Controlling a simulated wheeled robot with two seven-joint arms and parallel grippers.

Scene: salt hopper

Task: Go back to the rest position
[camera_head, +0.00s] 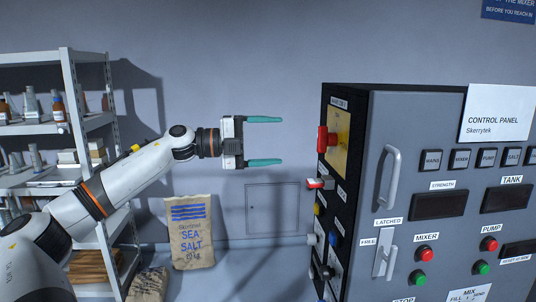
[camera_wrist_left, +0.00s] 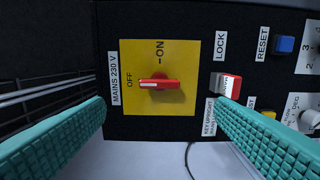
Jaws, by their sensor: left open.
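My left gripper (camera_head: 264,140) is open and empty in the head view, its two teal fingers pointing right toward the side of the control cabinet (camera_head: 345,185). A gap shows between the fingertips and the cabinet. In the left wrist view the fingers (camera_wrist_left: 160,140) stand wide apart, with nothing between them. A red rotary switch (camera_wrist_left: 158,84) on a yellow plate (camera_wrist_left: 180,105) lies ahead, its handle level and its left end beside the OFF mark. The switch also shows side-on in the head view (camera_head: 323,139). My right gripper is in neither view.
A red and white lock piece (camera_wrist_left: 227,85) and a blue reset button (camera_wrist_left: 284,44) sit right of the switch. A shelf (camera_head: 65,130) with bottles stands at the left. A sea salt sack (camera_head: 190,235) leans on the wall. The space around my left gripper is clear.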

